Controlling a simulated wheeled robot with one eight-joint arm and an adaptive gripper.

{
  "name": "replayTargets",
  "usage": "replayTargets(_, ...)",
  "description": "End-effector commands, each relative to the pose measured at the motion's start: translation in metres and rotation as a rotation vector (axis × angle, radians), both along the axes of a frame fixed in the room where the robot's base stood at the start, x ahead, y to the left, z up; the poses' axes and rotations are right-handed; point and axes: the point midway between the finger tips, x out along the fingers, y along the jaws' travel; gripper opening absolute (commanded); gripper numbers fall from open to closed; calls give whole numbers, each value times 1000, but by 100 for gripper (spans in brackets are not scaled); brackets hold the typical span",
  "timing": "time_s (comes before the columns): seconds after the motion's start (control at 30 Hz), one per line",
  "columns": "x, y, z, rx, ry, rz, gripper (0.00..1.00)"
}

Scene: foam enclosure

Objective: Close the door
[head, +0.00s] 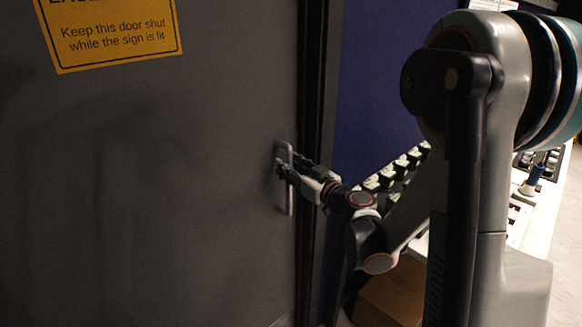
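The grey door (170,190) fills the left half of the head view. Its right edge is close beside the dark frame (317,120); I cannot tell whether a gap remains between them. An upright bar handle (290,206) is mounted near that edge. My gripper (284,167) is at the upper part of the handle, reaching in from the right. Its fingers overlap the bar in the view. They are small and dark, so whether they are closed on the bar is unclear.
A yellow sign (115,33) is on the door's upper part. A blue wall panel (375,90) stands right of the frame. Behind my arm is a white bench (545,215) with small items, and a brown box (392,295) sits low beneath it.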

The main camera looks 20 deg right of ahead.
Motion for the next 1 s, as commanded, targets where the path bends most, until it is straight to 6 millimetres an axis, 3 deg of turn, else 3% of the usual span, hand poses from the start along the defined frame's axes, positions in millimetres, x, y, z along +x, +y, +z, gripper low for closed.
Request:
replayTargets(0.27,-7,-3,0,0,0,-1,37)
replayTargets(0.73,-90,-29,0,0,1,-3,37)
replayTargets(1.0,-113,-35,-1,0,1,-1,37)
